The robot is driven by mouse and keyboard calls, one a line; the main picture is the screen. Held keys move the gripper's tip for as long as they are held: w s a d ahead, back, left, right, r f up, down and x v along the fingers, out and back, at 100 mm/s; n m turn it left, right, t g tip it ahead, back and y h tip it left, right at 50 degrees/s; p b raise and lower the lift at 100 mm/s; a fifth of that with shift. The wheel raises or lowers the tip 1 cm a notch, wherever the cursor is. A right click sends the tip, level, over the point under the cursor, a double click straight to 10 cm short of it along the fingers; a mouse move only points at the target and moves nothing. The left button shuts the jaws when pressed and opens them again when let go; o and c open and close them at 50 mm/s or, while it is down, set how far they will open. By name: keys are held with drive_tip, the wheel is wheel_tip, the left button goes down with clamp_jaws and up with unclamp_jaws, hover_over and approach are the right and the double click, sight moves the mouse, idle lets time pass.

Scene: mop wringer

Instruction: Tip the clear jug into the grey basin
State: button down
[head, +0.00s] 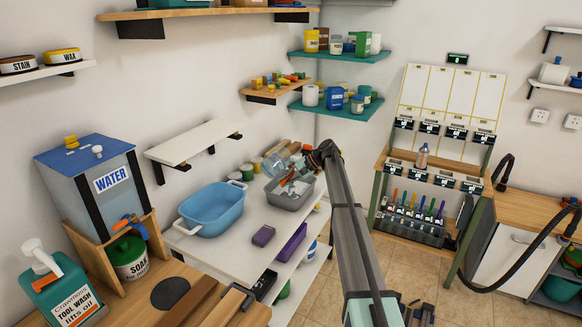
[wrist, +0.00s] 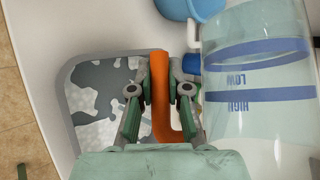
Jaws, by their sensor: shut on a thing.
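The clear jug (wrist: 258,110), with blue bands and HIGH and LOW marks, fills the right of the wrist view. Its orange handle (wrist: 161,100) is between the fingers of my gripper (wrist: 162,90), which is shut on it. In the head view the jug (head: 272,165) is at the left rear rim of the grey basin (head: 291,203) and looks tilted; its exact tilt is unclear. My gripper (head: 318,155) is over the basin's far side. The basin also shows in the wrist view (wrist: 68,105), with patchy grey and whitish contents.
A blue tub (head: 212,208) stands left of the basin on the white bench. Several small jars stand behind it. A purple block (head: 291,243) and a dark block (head: 263,235) lie in front. A wall shelf (head: 194,142) hangs above the tub.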

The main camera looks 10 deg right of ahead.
drive_tip(key=shift+w+d+r+y+p, duration=0.15)
drive_tip(key=shift+r+y+p, duration=0.2)
drive_tip(key=shift+p, duration=0.3)
idle(0.9)
drive_tip(key=shift+s+a+r+m+g+y+p, duration=0.15)
drive_tip(key=shift+r+m+g+y+p, duration=0.2)
drive_tip(key=shift+y+p, duration=0.35)
drive_tip(key=shift+s+a+r+m+g+y+p, duration=0.1)
drive_tip(key=shift+r+m+g+y+p, duration=0.3)
drive_tip(key=shift+p, duration=0.35)
idle(1.4)
